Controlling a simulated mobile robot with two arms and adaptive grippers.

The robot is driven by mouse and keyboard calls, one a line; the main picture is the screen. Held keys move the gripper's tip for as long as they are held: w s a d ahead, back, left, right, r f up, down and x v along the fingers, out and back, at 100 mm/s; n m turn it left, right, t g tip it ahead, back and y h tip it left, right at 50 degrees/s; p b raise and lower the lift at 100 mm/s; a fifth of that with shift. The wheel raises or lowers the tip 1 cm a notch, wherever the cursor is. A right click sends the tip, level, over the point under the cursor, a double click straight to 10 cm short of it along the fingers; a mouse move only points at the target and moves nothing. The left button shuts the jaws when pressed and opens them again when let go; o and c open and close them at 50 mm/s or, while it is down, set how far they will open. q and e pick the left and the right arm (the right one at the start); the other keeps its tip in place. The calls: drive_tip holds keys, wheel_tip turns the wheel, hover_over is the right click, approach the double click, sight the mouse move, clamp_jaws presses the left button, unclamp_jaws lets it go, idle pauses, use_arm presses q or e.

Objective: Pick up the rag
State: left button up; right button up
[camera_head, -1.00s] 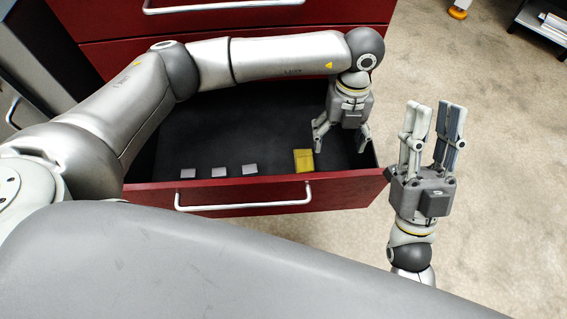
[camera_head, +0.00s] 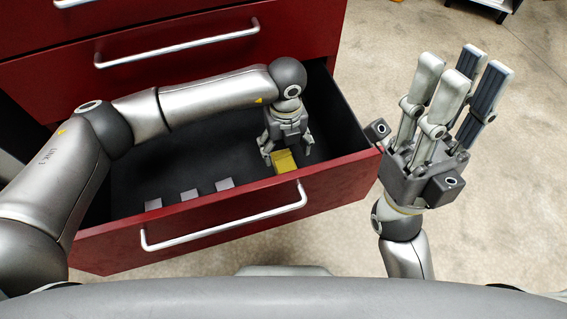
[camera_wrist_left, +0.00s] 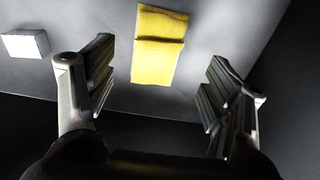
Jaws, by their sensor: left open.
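The yellow rag (camera_head: 285,161) lies folded on the floor of the open red drawer (camera_head: 223,232), near its front right corner. My left gripper (camera_head: 287,155) is down inside the drawer with its fingers on either side of the rag in the head view. In the left wrist view the rag (camera_wrist_left: 157,46) lies beyond and between the open fingertips (camera_wrist_left: 160,85), apart from both. My right gripper (camera_head: 453,95) is raised to the right of the drawer, fingers up, open and empty.
Several small grey blocks (camera_head: 189,194) lie in a row left of the rag; one shows in the left wrist view (camera_wrist_left: 26,45). The drawer's front wall and white handle (camera_head: 225,226) stand close to the rag.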

sight(284, 160)
use_arm(q)
wheel_tip(284, 160, down, 5)
drive_tip(key=shift+s+a+r+b, duration=0.1)
drive_tip(key=shift+a+r+b, duration=0.05)
drive_tip(key=shift+b, duration=0.95)
drive_tip(key=c, duration=1)
